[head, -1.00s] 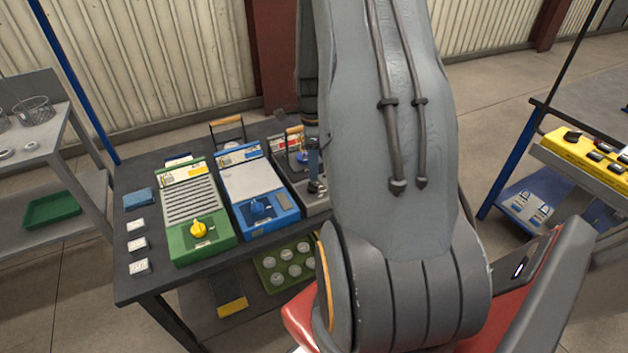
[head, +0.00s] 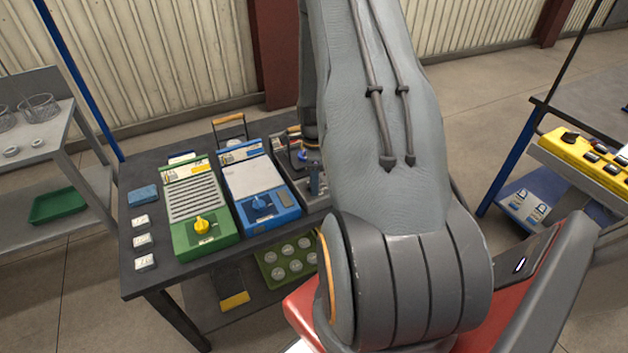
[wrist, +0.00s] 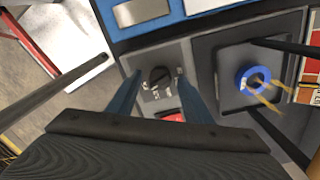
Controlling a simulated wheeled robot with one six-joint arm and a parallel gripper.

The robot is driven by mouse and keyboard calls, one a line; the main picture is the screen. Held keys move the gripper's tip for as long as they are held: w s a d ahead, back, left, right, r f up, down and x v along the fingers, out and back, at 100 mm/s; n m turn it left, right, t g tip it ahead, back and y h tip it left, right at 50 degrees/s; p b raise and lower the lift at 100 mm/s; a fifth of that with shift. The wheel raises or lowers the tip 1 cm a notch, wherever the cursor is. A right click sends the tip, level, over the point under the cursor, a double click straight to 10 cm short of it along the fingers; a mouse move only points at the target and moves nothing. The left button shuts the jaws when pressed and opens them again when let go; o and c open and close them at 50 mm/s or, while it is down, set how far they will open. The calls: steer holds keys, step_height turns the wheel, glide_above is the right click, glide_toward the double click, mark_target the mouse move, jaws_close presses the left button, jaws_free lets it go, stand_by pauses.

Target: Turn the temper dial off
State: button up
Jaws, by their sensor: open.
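In the wrist view a black dial (wrist: 160,76) sits on a grey panel with pale marks around it, too small to read. My gripper (wrist: 158,82) is open, with one blue finger on either side of the dial. I cannot tell whether the fingers touch it. A red part (wrist: 172,117) shows just below the dial. In the head view my gripper (head: 315,178) is over the grey unit right of the blue one, and my arm hides most of that unit. A green unit (head: 222,236) has a yellow dial (head: 202,226); a blue unit (head: 285,217) has a blue dial (head: 260,203).
The units stand on a dark table (head: 150,275) with small white blocks (head: 141,221) along its left side. In the wrist view a blue ring (wrist: 254,80) lies in a square recess right of the dial. A shelf (head: 50,140) stands at the left.

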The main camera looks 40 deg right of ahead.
steer(key=c, duration=1.1)
steer(key=shift+o, duration=0.2)
